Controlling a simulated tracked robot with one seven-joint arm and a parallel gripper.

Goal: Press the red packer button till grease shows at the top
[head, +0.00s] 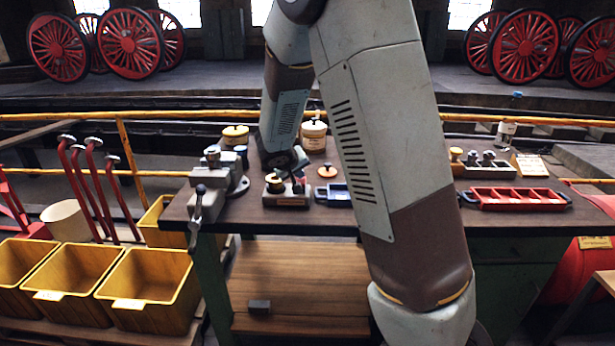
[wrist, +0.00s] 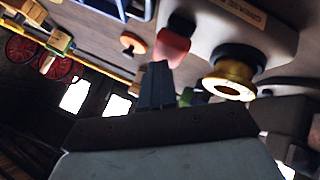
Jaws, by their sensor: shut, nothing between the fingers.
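The grease packer (head: 287,195) is a pale block on the workbench, and the wrist view shows part of its "GREASE" label (wrist: 238,12). Its red button (wrist: 172,46) shows in the wrist view, on a dark mount. A brass cup (wrist: 230,82) stands beside the button; it also shows in the head view (head: 276,187). Whether grease shows at its top I cannot tell. My gripper (wrist: 157,68) is shut and empty, its fingertips at the red button; contact and pressing are unclear. In the head view my wrist partly hides the packer.
A vise (head: 215,180) stands to the left on the bench. A small orange lid with a knob (head: 327,171), a blue tray (head: 335,192) and a lidded pot (head: 314,134) are close by. A red tray (head: 515,199) lies to the right. Yellow bins (head: 150,290) stand on the left.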

